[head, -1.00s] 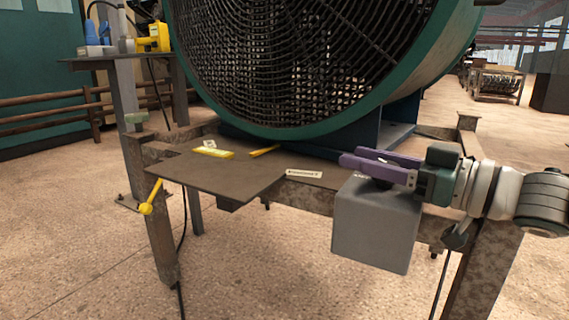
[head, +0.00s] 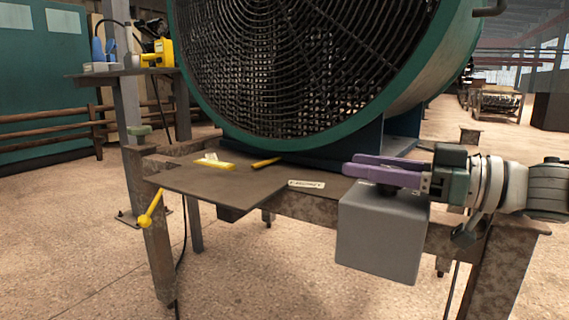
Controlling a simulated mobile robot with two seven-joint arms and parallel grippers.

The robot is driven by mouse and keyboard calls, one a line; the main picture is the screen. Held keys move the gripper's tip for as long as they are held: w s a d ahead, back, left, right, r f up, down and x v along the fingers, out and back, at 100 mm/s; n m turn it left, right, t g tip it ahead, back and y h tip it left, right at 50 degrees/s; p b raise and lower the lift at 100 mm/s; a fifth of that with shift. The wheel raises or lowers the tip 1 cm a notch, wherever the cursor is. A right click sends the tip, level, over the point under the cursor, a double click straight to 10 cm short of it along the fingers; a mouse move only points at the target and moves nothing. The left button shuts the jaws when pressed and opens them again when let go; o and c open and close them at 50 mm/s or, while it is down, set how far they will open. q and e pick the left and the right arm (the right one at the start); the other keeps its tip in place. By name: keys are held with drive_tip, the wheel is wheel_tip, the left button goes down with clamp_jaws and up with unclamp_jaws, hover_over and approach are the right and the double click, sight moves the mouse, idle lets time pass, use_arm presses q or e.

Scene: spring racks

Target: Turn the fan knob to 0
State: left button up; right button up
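The large fan (head: 290,60) with a green rim and a dark wire grille stands on a rusty metal frame. A grey box (head: 382,238) is fixed at the front right of that frame. A small dark part (head: 386,189), perhaps the fan knob, shows on top of the box, mostly hidden by my fingers. My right gripper (head: 352,165) reaches in from the right, its two purple fingers lying level just over the box top. The fingers look apart, with a narrow gap between them. The knob's setting cannot be read. My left gripper is not in view.
A side shelf (head: 120,72) holds yellow and blue items. Open floor lies in front.

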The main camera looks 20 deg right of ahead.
drive_tip(key=o, duration=0.4)
drive_tip(key=shift+c, duration=0.2)
drive_tip(key=p+v, duration=0.3)
drive_tip(key=v, duration=0.7)
